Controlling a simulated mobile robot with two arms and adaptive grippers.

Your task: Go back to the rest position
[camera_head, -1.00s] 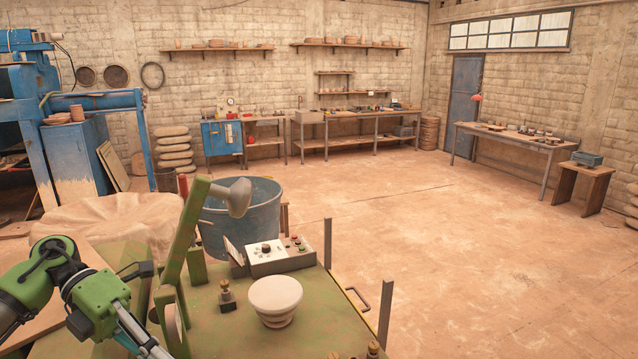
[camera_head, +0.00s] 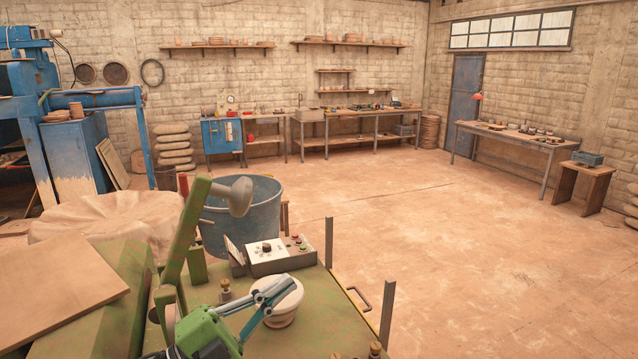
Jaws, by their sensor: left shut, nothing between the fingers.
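My left gripper (camera_head: 274,292) is at the bottom middle, its green body low and its teal fingers pointing up and right. It is shut and empty. Its fingers overlap the round cream-coloured wheel-like piece (camera_head: 284,311) on the green machine top in this view; I cannot tell whether they touch it. The green machine top (camera_head: 325,318) lies under and around it. My right gripper is not in view.
Upright metal posts (camera_head: 387,314) edge the machine. Open floor lies to the right.

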